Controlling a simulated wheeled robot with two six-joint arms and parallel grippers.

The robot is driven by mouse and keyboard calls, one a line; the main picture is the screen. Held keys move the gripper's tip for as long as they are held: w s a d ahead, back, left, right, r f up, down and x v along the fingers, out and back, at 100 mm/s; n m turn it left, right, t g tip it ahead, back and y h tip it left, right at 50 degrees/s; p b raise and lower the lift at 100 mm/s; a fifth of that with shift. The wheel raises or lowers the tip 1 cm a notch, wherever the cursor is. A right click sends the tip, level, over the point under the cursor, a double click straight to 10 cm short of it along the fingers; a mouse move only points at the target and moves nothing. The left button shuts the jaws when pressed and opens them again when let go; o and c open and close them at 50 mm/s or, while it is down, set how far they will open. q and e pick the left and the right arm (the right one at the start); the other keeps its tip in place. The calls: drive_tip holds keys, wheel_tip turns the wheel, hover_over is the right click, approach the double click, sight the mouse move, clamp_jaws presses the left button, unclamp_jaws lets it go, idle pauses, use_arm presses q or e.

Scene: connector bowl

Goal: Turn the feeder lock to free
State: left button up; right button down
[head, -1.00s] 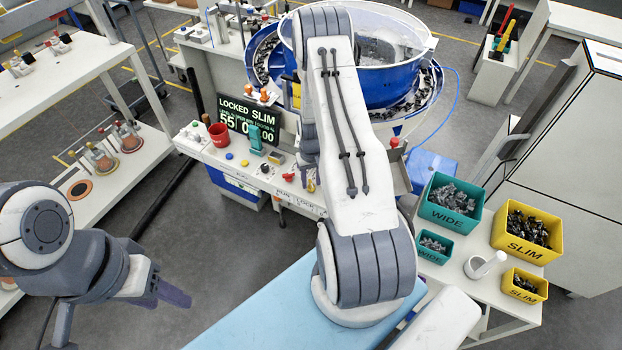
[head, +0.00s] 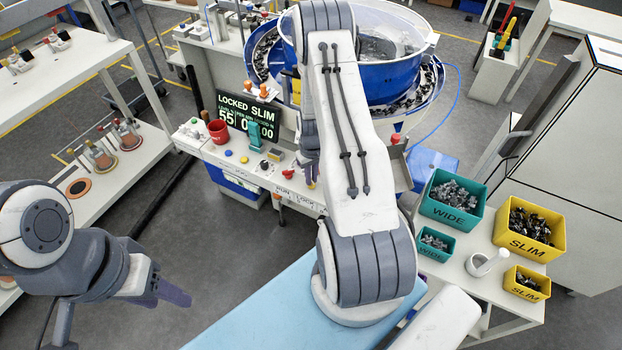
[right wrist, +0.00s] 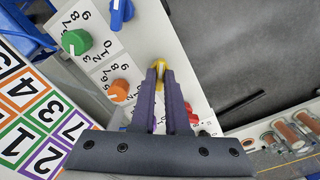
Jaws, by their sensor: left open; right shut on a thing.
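RUN and LOCK labels (head: 297,199) show on the panel's front, partly hidden by my right arm. My right gripper (head: 311,178) is at the panel beside these labels. In the right wrist view its fingers are nearly together on a small yellow part (right wrist: 159,66), which shows at their tips; its full shape and the lock's setting are hidden. My left gripper (head: 172,291) is open and empty over the floor at the left.
The right wrist view shows a green dial (right wrist: 76,42), an orange dial (right wrist: 119,90) and a blue knob (right wrist: 121,13) near the fingers. A red cup (head: 218,132) stands on the panel. Teal WIDE (head: 450,211) and yellow SLIM (head: 530,243) bins stand at the right.

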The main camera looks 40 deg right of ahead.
drive_tip(key=n+b, duration=0.2)
drive_tip(key=n, duration=0.1)
drive_tip(key=shift+f+n, duration=0.15)
drive_tip(key=shift+n, duration=0.15)
drive_tip(key=n+b, duration=0.1)
drive_tip(key=n, duration=0.3)
drive_tip(key=shift+n+b, duration=0.3)
drive_tip(key=shift+b, duration=0.1)
drive_tip(key=n+b, duration=0.1)
drive_tip(key=n, duration=0.3)
drive_tip(key=shift+n+b, duration=0.6)
drive_tip(key=shift+n, duration=1.4)
drive_tip(key=c, duration=0.9)
unclamp_jaws()
wheel_tip(320, 180, up, 11)
drive_tip(key=shift+f+b, duration=0.1)
drive_tip(key=shift+b, duration=1.05)
